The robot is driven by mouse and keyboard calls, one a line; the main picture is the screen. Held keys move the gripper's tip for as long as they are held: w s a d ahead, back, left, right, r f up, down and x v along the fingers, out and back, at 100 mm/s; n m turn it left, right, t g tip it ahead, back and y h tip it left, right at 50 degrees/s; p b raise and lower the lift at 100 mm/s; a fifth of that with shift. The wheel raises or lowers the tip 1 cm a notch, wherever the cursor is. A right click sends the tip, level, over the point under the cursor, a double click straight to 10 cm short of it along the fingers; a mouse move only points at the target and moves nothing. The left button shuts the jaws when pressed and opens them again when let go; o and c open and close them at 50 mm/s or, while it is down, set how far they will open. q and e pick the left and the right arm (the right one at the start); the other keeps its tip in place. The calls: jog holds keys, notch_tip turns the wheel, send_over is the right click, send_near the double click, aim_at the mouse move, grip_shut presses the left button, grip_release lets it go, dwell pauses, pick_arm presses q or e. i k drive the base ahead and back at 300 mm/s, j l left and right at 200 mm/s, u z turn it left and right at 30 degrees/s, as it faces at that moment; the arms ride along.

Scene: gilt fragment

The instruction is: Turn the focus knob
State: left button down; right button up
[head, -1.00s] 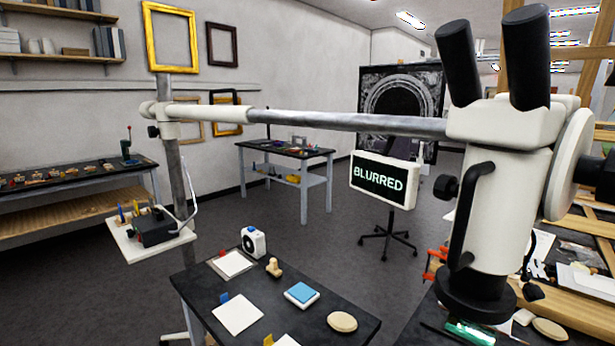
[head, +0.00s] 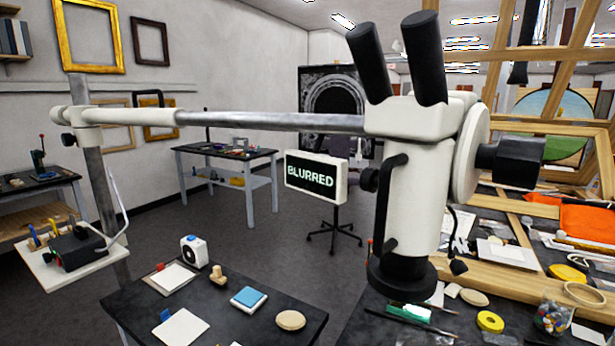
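A white stereo microscope (head: 420,195) with two black eyepieces hangs from a boom arm at the right of the head view. A large black knob (head: 512,163) sticks out from the round white housing on its right side. A smaller black knob (head: 370,180) is on its left side, by a curved black handle. I cannot tell for sure which one is the focus knob. A small screen (head: 316,178) left of the microscope reads "BLURRED". Neither of my grippers is in view.
The grey boom (head: 270,122) crosses the view to a post (head: 97,180) at left. A low dark table (head: 215,318) with pads and small objects stands in front. The right-hand bench holds wooden frame bars (head: 500,285), yellow tape (head: 490,321) and an orange cloth (head: 587,222).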

aim_at(516, 161)
jog(key=k+z, duration=0.1)
jog(key=z, duration=0.25)
jog(key=k+z, duration=0.1)
jog(key=z, duration=0.2)
jog(key=k+z, duration=0.1)
jog(key=z, duration=0.25)
